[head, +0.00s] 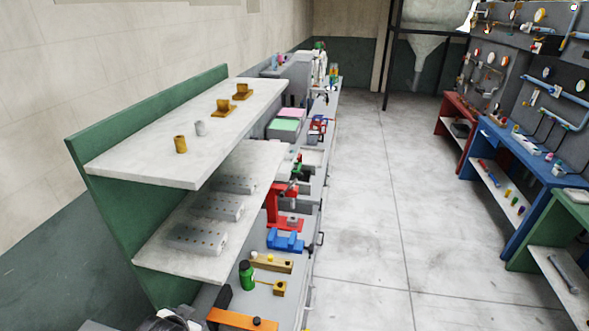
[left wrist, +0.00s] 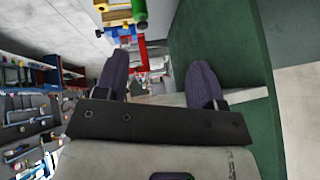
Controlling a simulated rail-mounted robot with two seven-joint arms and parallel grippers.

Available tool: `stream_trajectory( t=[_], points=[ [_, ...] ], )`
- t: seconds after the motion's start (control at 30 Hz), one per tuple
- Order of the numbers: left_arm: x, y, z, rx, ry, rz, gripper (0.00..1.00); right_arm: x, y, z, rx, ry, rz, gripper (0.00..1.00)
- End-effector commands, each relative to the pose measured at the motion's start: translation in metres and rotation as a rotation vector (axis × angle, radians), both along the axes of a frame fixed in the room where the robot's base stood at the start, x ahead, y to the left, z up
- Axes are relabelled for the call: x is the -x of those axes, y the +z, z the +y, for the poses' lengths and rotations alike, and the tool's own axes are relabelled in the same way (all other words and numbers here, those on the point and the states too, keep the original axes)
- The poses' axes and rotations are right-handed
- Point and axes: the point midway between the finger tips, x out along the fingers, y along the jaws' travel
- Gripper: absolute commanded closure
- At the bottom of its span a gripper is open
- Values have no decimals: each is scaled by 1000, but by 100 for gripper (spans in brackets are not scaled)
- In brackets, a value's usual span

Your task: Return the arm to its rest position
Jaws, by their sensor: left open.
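My left gripper (left wrist: 161,60) shows in the left wrist view, with its two dark fingers spread apart and no object between them. Beyond the fingers are the edge of a pale shelf board and a green side panel (left wrist: 225,45). I cannot tell how far the fingers are from the shelf. In the head view only a dark and grey piece, perhaps part of my left arm, shows at the bottom edge; the left gripper cannot be made out there. My right arm and gripper are in neither view.
A green shelf unit (head: 105,190) with pale boards stands at the left. Beside it, a workbench carries a blue vise (head: 285,240), a red press (head: 280,208) and a green bottle (head: 247,275). A blue bench (head: 515,175) stands at the right. The floor (head: 370,220) between is clear.

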Motion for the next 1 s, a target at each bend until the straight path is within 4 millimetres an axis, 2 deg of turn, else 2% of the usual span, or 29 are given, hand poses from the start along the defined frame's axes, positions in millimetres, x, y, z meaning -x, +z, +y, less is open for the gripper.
stream_trajectory(
  t=[0.03,0.1,0.23,0.37,0.5,0.7,0.83,1.0],
  points=[
    [22,12,-10,29,10,-44,37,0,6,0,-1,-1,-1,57],
    [56,24,-20,61,22,-91,37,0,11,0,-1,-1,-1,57],
    [124,29,-29,111,41,-103,37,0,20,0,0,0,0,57],
    [183,14,-34,158,67,-29,37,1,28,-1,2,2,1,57],
    [236,-18,-37,182,101,111,37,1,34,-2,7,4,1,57],
    [291,-47,-41,193,123,255,37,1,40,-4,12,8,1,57],
    [308,-55,-41,191,127,299,37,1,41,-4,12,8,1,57],
    [314,-57,-41,189,128,314,37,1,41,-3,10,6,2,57]
  ],
)
